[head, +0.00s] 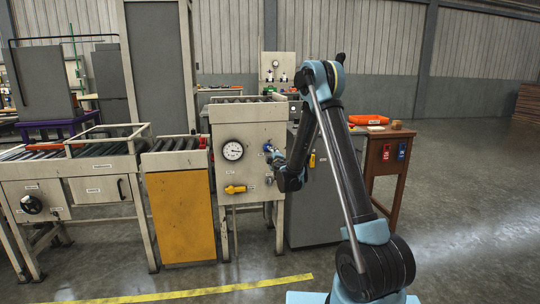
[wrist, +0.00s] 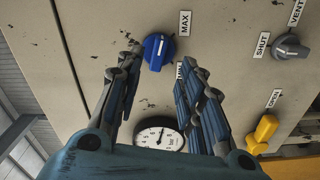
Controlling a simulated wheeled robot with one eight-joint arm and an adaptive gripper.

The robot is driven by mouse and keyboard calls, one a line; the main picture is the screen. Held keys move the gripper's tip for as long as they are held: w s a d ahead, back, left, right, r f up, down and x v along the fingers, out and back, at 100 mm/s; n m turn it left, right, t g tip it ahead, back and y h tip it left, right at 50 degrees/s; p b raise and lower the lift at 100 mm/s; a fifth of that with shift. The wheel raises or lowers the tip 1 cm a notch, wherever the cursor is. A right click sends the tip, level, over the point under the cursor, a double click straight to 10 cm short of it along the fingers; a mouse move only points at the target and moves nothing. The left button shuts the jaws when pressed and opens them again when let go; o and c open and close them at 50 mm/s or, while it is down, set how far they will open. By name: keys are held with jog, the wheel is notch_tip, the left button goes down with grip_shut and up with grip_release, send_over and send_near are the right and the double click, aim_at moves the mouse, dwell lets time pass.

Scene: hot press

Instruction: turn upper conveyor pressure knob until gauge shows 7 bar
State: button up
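The blue knob (wrist: 158,50) sits on the cream panel between the MAX and MIN labels, and a bit of blue shows by my arm in the head view (head: 267,148). My gripper (wrist: 155,68) is open, its two fingers on either side below the knob in the wrist view. No contact with the knob is clear. The round gauge (head: 233,150) is on the same panel left of the knob. It also shows in the wrist view (wrist: 160,135), between the fingers and partly covered. Its reading is too small to tell.
A grey SHUT/VENT knob (wrist: 290,47) and a yellow handle (wrist: 264,130) with an OPEN label are on the panel. A yellow cabinet (head: 180,218) stands left of it. A wooden table (head: 378,150) stands right of my arm. Floor at the front is clear.

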jog(key=v, duration=0.6)
jog(key=shift+a, duration=0.1)
jog(key=s+d+r+m+g+h, duration=0.1)
jog(key=s+d+r+m+h, duration=0.2)
jog(key=d, duration=0.5)
jog(key=s+d+r+m+g+h, duration=0.1)
jog(key=s+d+r+m+h, duration=0.25)
jog(key=d, duration=0.35)
jog(key=s+d+r+m+g+h, duration=0.1)
jog(key=s+d+r+m+h, duration=0.2)
jog(key=d, duration=0.5)
jog(key=s+d+m+g, duration=0.35)
jog(key=s+d, duration=0.25)
jog(key=s, duration=0.3)
jog(key=s+d+f+m+g, duration=0.2)
jog(key=s+f, duration=0.1)
jog(key=s, duration=0.6)
jog(key=s+d+f+m+g, duration=0.1)
jog(key=s+d+f+g, duration=0.15)
jog(key=s, duration=0.65)
jog(key=s+a+f+m+g+y, duration=0.1)
jog(key=s+f, duration=0.3)
jog(key=s, duration=0.5)
jog(key=s+a+f+m+g+y, duration=0.1)
jog(key=s+a+f+g+y, duration=0.2)
jog(key=s, duration=0.7)
jog(key=shift+a+f, duration=0.3)
jog(key=shift+f, duration=0.4)
jog(key=shift+y, duration=0.25)
